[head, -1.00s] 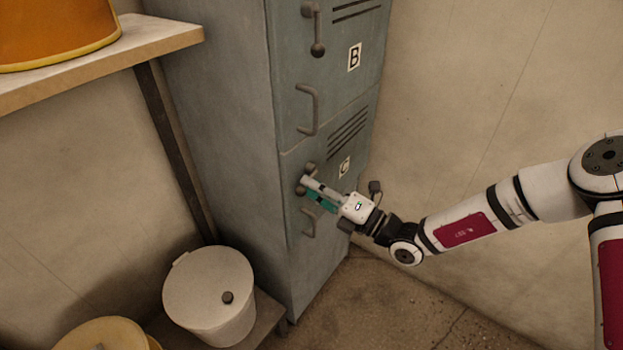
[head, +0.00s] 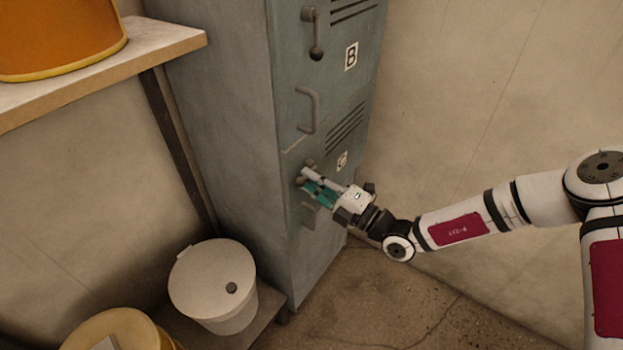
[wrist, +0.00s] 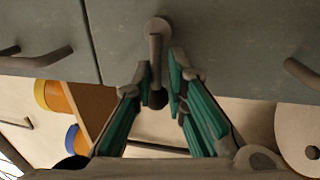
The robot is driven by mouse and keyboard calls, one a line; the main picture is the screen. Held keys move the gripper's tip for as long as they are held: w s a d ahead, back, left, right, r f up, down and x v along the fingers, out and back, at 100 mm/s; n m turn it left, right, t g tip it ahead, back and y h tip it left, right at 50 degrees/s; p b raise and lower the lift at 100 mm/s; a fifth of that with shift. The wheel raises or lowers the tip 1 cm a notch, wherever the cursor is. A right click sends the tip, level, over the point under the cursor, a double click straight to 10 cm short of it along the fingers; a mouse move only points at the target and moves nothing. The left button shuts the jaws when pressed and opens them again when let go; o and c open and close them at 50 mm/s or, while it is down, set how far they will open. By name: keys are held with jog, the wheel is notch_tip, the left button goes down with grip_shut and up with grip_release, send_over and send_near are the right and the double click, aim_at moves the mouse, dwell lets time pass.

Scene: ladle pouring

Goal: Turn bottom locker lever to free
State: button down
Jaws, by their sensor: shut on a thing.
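The bottom locker is the grey-blue door marked C (head: 318,215). Its dark lever (head: 309,163) has a round pivot and a knob, partly hidden by my fingers. In the wrist view the lever (wrist: 156,50) runs down from its pivot to a dark knob between my fingers. My gripper (head: 309,179), with teal-padded fingers, is at the lever; in the wrist view my gripper (wrist: 157,75) has one finger on each side of it and is shut on it.
A fixed pull handle (head: 308,214) sits just below my gripper, partly hidden. Door B's handle (head: 309,110) and lever (head: 314,35) are above. A lidded white bin (head: 210,285) stands left of the locker. A shelf (head: 160,50) juts out at upper left. Floor to the right is clear.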

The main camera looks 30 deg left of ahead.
jog(key=shift+r, duration=0.25)
jog(key=c, duration=1.4)
grip_release()
jog(key=shift+c, duration=0.2)
jog(key=v, duration=1.2)
